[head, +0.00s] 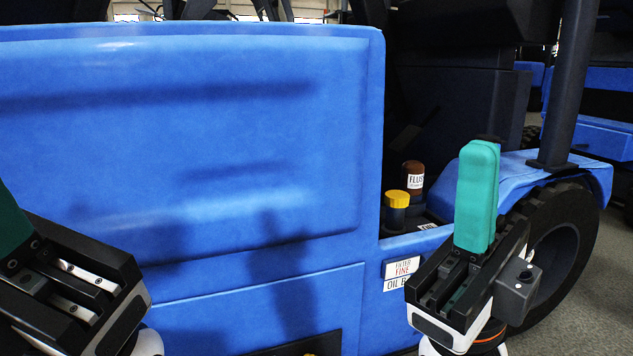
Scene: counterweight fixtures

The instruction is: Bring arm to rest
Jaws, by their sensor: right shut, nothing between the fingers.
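My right gripper (477,195) stands upright at the right, in front of the blue vehicle's rear corner. Its teal fingers are pressed together with nothing between them. My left gripper (12,225) is at the lower left edge, in front of the large blue panel (200,150). Only part of its teal finger shows and the rest is cut off by the frame, so I cannot tell how far its jaws are apart. No held object is visible at either gripper.
A yellow-capped container (396,212) and a brown-capped bottle (411,178) stand in a recess left of my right gripper. A label (402,272) sits below them. A black wheel (556,255) and a dark post (570,85) are at the right. Grey floor is clear at the far right.

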